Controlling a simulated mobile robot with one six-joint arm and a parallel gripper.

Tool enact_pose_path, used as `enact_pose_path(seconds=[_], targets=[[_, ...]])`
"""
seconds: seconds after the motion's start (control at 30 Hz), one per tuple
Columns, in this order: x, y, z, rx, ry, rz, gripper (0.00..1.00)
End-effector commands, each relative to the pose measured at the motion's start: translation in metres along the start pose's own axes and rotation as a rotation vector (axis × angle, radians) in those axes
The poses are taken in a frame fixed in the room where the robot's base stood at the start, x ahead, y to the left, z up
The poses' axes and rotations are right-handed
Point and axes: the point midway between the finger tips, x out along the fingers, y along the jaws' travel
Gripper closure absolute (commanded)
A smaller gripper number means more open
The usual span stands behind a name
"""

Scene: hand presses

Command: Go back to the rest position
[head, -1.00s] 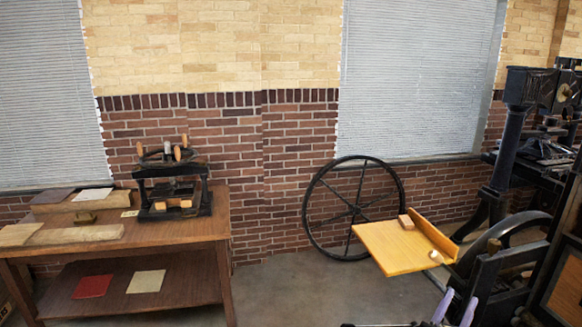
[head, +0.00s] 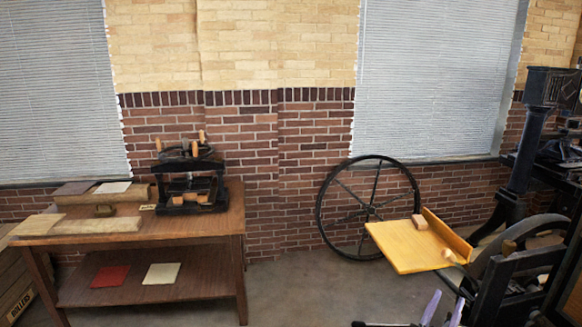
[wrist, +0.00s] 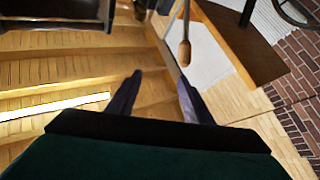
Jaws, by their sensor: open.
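My gripper (head: 443,302) shows at the bottom edge of the head view, its two purple fingertips apart and nothing between them. In the wrist view my gripper (wrist: 157,88) points its two dark fingers forward, wide apart and empty. A rounded wooden handle (wrist: 185,52) on a thin dark rod shows just beyond the right finger; I cannot tell how far it is from the finger. Most of my arm is out of the head view.
A wooden table (head: 225,228) with a small black press (head: 196,182) stands left. A spoked wheel (head: 368,207) leans at the brick wall. A yellow board (head: 405,250) with wooden blocks belongs to the large black press at right. Floor (head: 290,290) between is clear.

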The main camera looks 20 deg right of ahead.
Motion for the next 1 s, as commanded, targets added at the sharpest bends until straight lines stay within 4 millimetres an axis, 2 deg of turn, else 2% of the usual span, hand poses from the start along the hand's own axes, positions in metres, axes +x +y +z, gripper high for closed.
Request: enact_pose_path(seconds=[0.17,0.3,0.47,0.7,0.9,1.0], targets=[[-0.023,-0.05,-0.009,0.034,0.008,-0.078,0.54],[-0.048,-0.097,-0.016,0.059,0.001,-0.17,0.54],[-0.085,-0.159,-0.013,0.081,-0.055,-0.318,0.54],[-0.161,-0.25,0.004,0.103,-0.203,-0.588,0.54],[-0.237,-0.309,0.024,0.096,-0.36,-0.812,0.54],[-0.277,-0.329,0.035,0.081,-0.442,-0.913,0.54]])
